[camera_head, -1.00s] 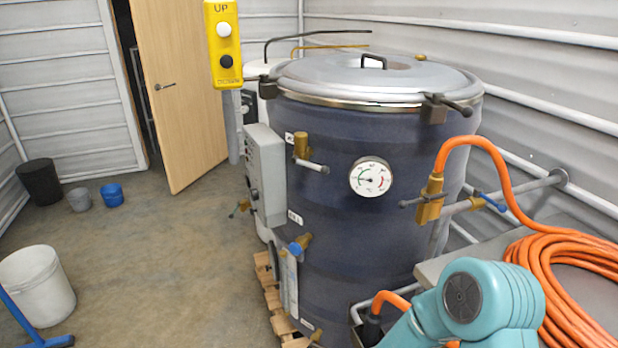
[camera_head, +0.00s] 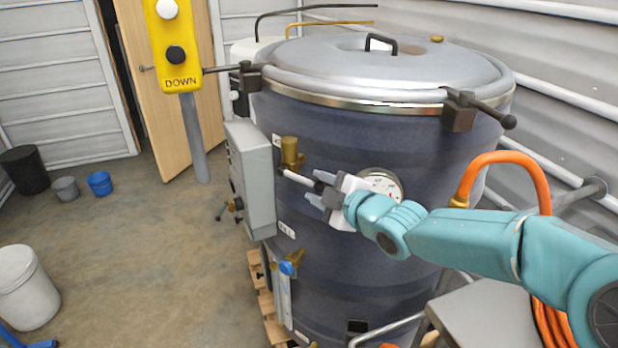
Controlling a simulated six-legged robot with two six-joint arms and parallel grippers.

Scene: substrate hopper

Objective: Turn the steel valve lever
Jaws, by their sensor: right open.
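The steel valve lever (camera_head: 297,178) sticks out to the right from a brass valve (camera_head: 290,153) on the front of the dark blue vessel (camera_head: 340,262). My right gripper (camera_head: 316,194) reaches in from the right on a teal arm. Its jaws are open and its fingertips are close to the lever's dark outer end. I cannot tell whether they touch it. The arm partly hides the round dial gauge (camera_head: 385,182). My left gripper is not in view.
A grey control box (camera_head: 250,178) is left of the valve. A brass valve with a blue knob (camera_head: 290,264) sits below. An orange hose (camera_head: 515,160) and a grey table (camera_head: 485,315) are at right. The floor at left is mostly clear.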

